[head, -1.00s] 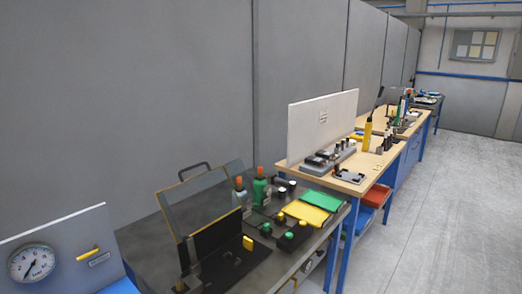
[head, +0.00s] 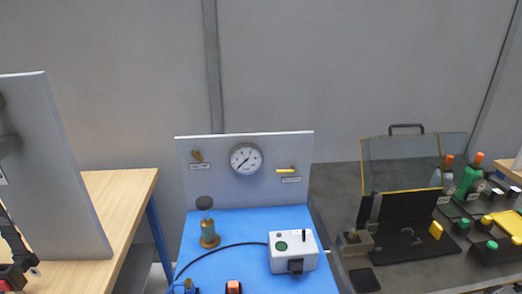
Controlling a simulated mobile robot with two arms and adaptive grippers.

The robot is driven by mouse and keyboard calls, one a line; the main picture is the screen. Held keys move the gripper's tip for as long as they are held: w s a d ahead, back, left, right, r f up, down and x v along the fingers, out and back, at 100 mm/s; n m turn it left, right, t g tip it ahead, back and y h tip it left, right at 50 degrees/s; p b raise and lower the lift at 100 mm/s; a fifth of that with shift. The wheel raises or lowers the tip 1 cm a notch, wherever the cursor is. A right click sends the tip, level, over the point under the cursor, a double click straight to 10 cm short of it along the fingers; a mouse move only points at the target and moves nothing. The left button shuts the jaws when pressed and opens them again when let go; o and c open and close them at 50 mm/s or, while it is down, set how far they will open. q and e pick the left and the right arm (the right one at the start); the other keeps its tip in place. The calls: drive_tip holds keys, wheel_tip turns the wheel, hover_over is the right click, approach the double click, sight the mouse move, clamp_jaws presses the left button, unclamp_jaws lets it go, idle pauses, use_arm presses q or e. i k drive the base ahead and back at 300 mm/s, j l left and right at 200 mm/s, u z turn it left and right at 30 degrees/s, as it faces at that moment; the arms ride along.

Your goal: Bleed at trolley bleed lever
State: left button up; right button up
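The trolley has a bright blue top (head: 233,225) and an upright grey panel (head: 220,178) at its back, near the middle of the head view. A round white gauge (head: 246,159) sits in the middle of the panel. A yellow lever (head: 286,171) lies about level on the panel's right side, above a small label (head: 291,180). A brass-coloured lever (head: 197,156) sits tilted on the left side, above another label (head: 200,166). The labels are too small to read, so I cannot tell which is the bleed lever. Neither gripper can be made out.
A black cable runs to the box. A wooden bench (head: 125,192) with a grey upright board is at left. A dark bench (head: 345,185) with a clear guard is at right.

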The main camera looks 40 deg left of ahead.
sight(293, 169)
drive_tip(key=u, duration=0.8)
drive_tip(key=l, duration=0.1)
drive_tip(key=k+z, duration=0.05)
